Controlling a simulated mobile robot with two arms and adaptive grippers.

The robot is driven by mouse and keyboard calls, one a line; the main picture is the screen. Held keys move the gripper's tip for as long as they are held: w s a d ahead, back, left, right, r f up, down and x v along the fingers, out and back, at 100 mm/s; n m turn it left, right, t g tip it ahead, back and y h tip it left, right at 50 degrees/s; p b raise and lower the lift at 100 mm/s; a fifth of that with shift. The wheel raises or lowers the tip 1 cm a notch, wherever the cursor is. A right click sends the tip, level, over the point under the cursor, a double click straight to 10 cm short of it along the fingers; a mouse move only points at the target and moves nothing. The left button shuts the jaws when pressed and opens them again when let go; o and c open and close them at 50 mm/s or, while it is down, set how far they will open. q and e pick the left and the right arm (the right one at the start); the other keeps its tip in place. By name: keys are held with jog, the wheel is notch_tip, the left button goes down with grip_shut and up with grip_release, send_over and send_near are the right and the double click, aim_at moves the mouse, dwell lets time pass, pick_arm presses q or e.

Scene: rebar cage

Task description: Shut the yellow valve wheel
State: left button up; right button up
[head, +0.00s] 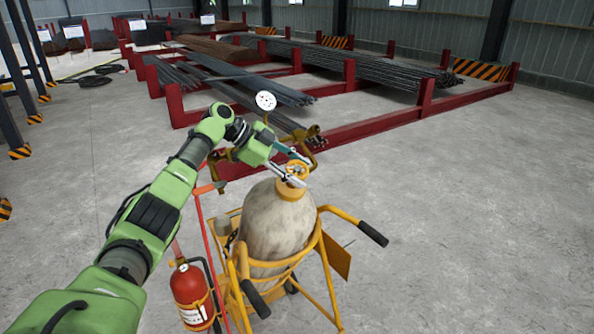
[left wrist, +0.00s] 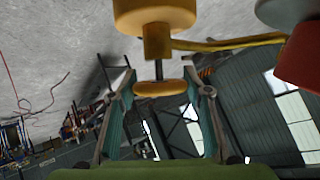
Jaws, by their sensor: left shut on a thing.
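The yellow valve wheel (head: 297,168) sits on top of a large pale, worn gas cylinder (head: 277,222). My left gripper (head: 292,171) reaches it from the left, with its fingers on either side of the wheel. In the left wrist view, the wheel (left wrist: 159,88) shows edge-on between the two fingertips (left wrist: 160,83), below a yellow valve body (left wrist: 155,17). The left gripper is shut on the wheel. Part of the wheel is hidden by the fingers in the head view. My right gripper is not in view.
The cylinder stands in a yellow cart (head: 319,247) with black-gripped handles (head: 372,234). A red fire extinguisher (head: 192,292) hangs at the cart's left. A white-faced gauge (head: 265,100) is close behind my left wrist. Red racks (head: 405,122) hold steel bars behind. The floor at right is clear.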

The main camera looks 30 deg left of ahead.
pick_arm(q)
jog(key=shift+f, duration=0.25)
jog(key=o, duration=1)
jog(key=shift+d, duration=0.1)
jog(key=shift+o, duration=0.6)
jog(key=shift+w, duration=0.15)
jog(key=v, duration=1.2)
jog(key=shift+w, duration=0.1)
